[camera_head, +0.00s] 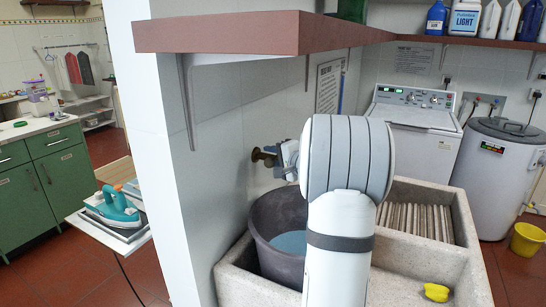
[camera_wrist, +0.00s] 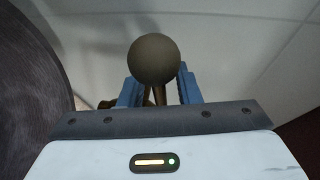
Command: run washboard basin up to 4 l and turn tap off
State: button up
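The tap (camera_head: 262,156) is a dark brass fitting on the tiled wall above the basin. The round basin (camera_head: 262,228) is dark grey and stands in the stone washboard sink (camera_head: 235,285), with blue-tinted water (camera_head: 291,242) inside. My arm hides part of the basin, and I can read no litre mark. My gripper (camera_head: 276,156) is at the tap. In the wrist view, a round brass knob (camera_wrist: 154,60) on a stem sits between its two blue fingers, which stand apart. I cannot tell whether they press on the knob. No running stream is visible; my arm may hide it.
A red-brown shelf (camera_head: 220,32) juts out above the tap. The ribbed washboard (camera_head: 415,220) is right of my arm, and a yellow item (camera_head: 437,292) lies in the sink. A white washing machine (camera_head: 413,120) stands behind. A yellow bucket (camera_head: 526,240) is on the floor at right.

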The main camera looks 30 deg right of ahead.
grip_shut()
jog(key=shift+a, duration=0.1)
dwell(0.4)
